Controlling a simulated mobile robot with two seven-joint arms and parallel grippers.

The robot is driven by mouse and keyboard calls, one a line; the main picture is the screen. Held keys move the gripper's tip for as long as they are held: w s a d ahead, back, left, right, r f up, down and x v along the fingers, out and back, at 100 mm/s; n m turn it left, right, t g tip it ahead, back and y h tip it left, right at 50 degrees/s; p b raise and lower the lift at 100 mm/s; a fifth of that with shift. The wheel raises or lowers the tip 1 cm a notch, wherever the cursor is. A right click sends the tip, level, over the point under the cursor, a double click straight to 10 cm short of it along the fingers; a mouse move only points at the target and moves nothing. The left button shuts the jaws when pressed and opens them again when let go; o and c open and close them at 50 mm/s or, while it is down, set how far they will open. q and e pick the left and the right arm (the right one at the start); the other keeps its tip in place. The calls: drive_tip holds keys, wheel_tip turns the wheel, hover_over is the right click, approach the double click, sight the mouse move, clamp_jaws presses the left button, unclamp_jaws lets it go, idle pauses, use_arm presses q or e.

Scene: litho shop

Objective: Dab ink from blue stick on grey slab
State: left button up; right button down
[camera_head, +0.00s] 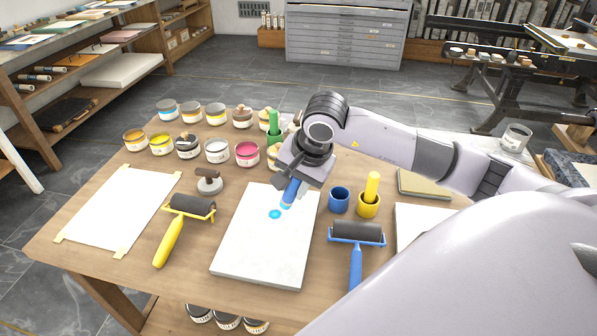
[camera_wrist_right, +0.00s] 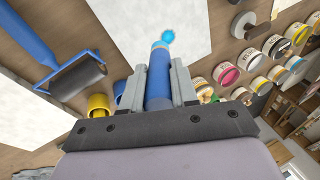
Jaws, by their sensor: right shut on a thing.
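My right gripper (camera_head: 290,179) is shut on the blue stick (camera_head: 290,193) and holds it tilted over the grey slab (camera_head: 240,258). In the right wrist view the blue stick (camera_wrist_right: 159,78) sits between the two fingers, its end pointing to the slab (camera_wrist_right: 125,25). A bright blue ink spot (camera_head: 275,214) lies on the slab just left of the stick's lower end; it also shows in the right wrist view (camera_wrist_right: 168,37). Whether the stick touches the slab I cannot tell. The blue cup (camera_head: 339,200) stands empty of any stick, right of the slab. My left gripper is out of view.
A yellow cup (camera_head: 369,205) holding a yellow stick stands beside the blue cup. A blue-handled roller (camera_head: 357,235) lies right of the slab, a yellow-handled roller (camera_head: 180,225) left. Several ink tins (camera_head: 217,151) and a green stick (camera_head: 273,123) stand behind.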

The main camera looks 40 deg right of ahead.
drive_tip(key=shift+s+a+f, duration=0.1)
drive_tip(key=shift+s+a, duration=0.15)
drive_tip(key=shift+s, duration=0.1)
drive_tip(key=shift+f+b, duration=1.6)
drive_tip(key=shift+f, duration=1.35)
drive_tip(key=shift+f+b, duration=0.55)
drive_tip(key=shift+f+b, duration=0.15)
drive_tip(key=shift+b, duration=0.15)
drive_tip(key=shift+r+p, duration=2)
drive_tip(key=shift+r, duration=1.6)
